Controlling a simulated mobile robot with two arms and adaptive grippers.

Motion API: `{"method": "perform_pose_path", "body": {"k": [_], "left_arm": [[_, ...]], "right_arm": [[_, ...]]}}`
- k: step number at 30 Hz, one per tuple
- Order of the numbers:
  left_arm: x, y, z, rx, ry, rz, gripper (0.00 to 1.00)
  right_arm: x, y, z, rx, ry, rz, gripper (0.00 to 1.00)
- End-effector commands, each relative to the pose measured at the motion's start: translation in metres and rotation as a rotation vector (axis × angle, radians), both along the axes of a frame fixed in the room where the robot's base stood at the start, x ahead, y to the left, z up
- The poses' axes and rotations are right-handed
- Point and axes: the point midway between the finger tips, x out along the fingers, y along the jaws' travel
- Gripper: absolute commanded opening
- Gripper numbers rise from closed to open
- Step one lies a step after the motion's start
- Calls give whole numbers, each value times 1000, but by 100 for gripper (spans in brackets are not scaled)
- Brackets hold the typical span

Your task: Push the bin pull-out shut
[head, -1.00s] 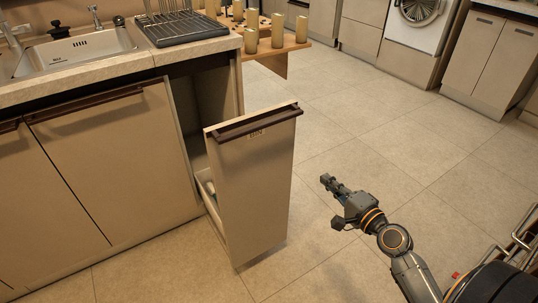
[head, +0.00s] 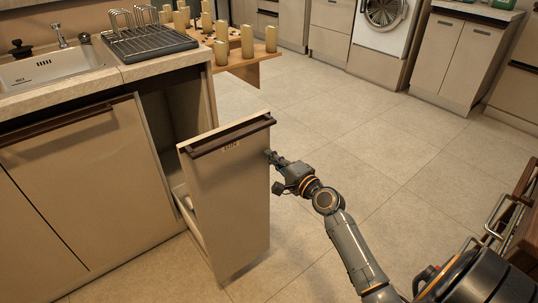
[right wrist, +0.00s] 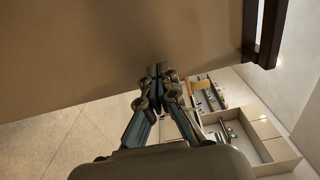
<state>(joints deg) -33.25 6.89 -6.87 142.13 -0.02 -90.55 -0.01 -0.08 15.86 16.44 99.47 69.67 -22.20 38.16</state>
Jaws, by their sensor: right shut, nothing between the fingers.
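The bin pull-out (head: 225,205) stands open from the cabinet under the counter, with its beige front panel and dark handle bar (head: 230,136) facing the room. A dark gap with part of a white bin (head: 187,205) shows behind the panel. My right gripper (head: 270,156) is at the panel's right edge, below handle height, with its fingers shut and empty. In the right wrist view the shut fingertips (right wrist: 160,70) are at the panel face (right wrist: 110,45), touching or very close. The handle (right wrist: 265,30) is at the upper right there. My left gripper is not in view.
The counter (head: 60,95) holds a sink (head: 50,65) and a dish rack (head: 150,40). The tiled floor (head: 380,150) to the right is clear. A washing machine (head: 385,25) stands at the back.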

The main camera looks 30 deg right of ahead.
Motion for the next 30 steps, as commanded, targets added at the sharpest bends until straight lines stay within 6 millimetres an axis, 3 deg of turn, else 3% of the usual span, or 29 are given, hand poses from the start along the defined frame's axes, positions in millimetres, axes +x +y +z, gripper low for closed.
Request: {"method": "perform_pose_path", "body": {"k": [6, 20, 26, 30], "left_arm": [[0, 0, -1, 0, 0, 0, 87], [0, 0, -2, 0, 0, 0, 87], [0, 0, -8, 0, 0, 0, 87], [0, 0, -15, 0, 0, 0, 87]], "right_arm": [[13, 1, 0, 0, 0, -1, 0], [17, 1, -1, -1, 0, 0, 0], [40, 3, -1, -1, -2, 0, 0], [68, 5, 0, -1, -4, 0, 0]]}}
